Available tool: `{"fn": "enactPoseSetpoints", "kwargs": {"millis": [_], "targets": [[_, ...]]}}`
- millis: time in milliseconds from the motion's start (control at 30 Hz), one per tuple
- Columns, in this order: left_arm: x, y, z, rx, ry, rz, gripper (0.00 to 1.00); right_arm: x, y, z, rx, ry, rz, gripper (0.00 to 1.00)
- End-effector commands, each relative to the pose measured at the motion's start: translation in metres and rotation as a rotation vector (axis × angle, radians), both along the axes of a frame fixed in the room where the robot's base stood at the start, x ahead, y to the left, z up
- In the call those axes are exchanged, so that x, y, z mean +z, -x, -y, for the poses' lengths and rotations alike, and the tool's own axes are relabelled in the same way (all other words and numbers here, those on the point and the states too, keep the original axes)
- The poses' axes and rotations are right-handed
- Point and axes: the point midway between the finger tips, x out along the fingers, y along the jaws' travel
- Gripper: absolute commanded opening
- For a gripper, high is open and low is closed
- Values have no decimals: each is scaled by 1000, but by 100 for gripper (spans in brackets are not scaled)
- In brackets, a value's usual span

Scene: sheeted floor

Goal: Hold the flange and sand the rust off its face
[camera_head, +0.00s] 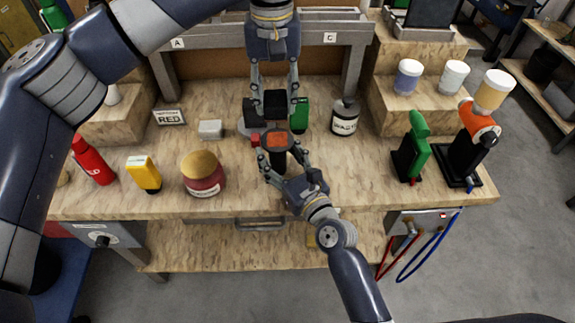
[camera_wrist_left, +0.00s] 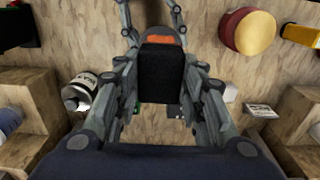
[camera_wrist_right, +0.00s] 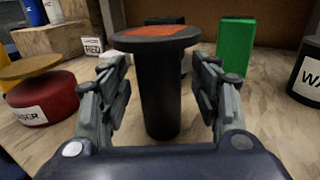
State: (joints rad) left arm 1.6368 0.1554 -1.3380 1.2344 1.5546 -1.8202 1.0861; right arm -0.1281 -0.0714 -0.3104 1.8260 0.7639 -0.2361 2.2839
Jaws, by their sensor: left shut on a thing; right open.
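The flange (camera_wrist_right: 163,75) stands upright on the bench, a dark round stem with a wide disc on top. Its orange rusty face (camera_head: 277,140) points up and also shows in the left wrist view (camera_wrist_left: 160,40). My right gripper (camera_wrist_right: 160,95) is open, with its fingers on either side of the stem and visible gaps to it. My left gripper (camera_head: 274,100) points down just behind the flange. It is shut on a black block (camera_wrist_left: 160,75), which hides part of the flange in the left wrist view. The block's underside is hidden.
A green block (camera_wrist_right: 235,45) stands behind the flange, close to the left gripper. A labelled dark bottle (camera_head: 345,116) is to the right; a red jar with a tan lid (camera_head: 203,175) and a yellow bottle (camera_head: 144,174) are left. Green (camera_head: 412,148) and orange tools stand at right.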

Motion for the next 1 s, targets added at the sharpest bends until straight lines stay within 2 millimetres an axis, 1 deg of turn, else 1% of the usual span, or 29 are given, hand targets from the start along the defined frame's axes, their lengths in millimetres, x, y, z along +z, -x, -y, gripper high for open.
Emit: {"fn": "enactPoseSetpoints", "kwargs": {"millis": [100,400,467,500,567,600,667,1000], "targets": [[0,0,0,0,0,0,18,1,-6,-3,0,0,1,58],[0,0,0,0,0,0,18,0,-7,-4,0,0,0,58],[0,0,0,0,0,0,18,0,-7,-4,0,0,0,44],[0,0,0,0,0,0,18,0,-7,-4,0,0,0,35],[0,0,0,0,0,0,18,0,-7,-4,0,0,0,22],[0,0,0,0,0,0,18,0,-7,-4,0,0,0,12],[0,0,0,0,0,0,18,0,-7,-4,0,0,0,0],[1,-1,-1,1,-2,4,18,0,-7,-4,0,0,0,0]]}}
